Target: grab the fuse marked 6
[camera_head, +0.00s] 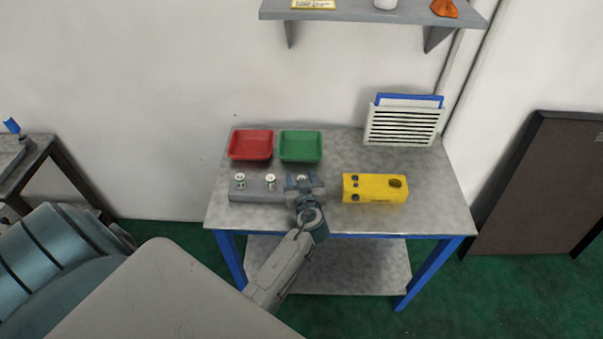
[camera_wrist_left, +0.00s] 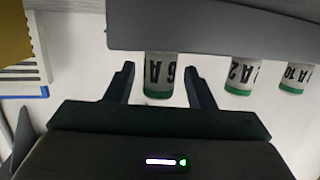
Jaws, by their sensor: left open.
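The fuse marked 6 (camera_wrist_left: 158,75) is a white cylinder with a green end band, reading "6 A" upside down in the left wrist view. It stands in a grey block (camera_head: 253,196) on the bench. My left gripper (camera_wrist_left: 159,72) is open, with its two fingers showing on either side of this fuse, apart from it. In the head view my left gripper (camera_head: 304,183) is over the block's right end and mostly hides that fuse. A fuse marked 2 (camera_wrist_left: 242,75) and one marked 10 (camera_wrist_left: 295,77) stand beside it. My right gripper is not in view.
A red tray (camera_head: 250,146) and a green tray (camera_head: 301,147) lie behind the block. A yellow block (camera_head: 374,189) with holes sits right of my gripper. A white slatted rack (camera_head: 402,127) stands at the back right. The bench front right is clear.

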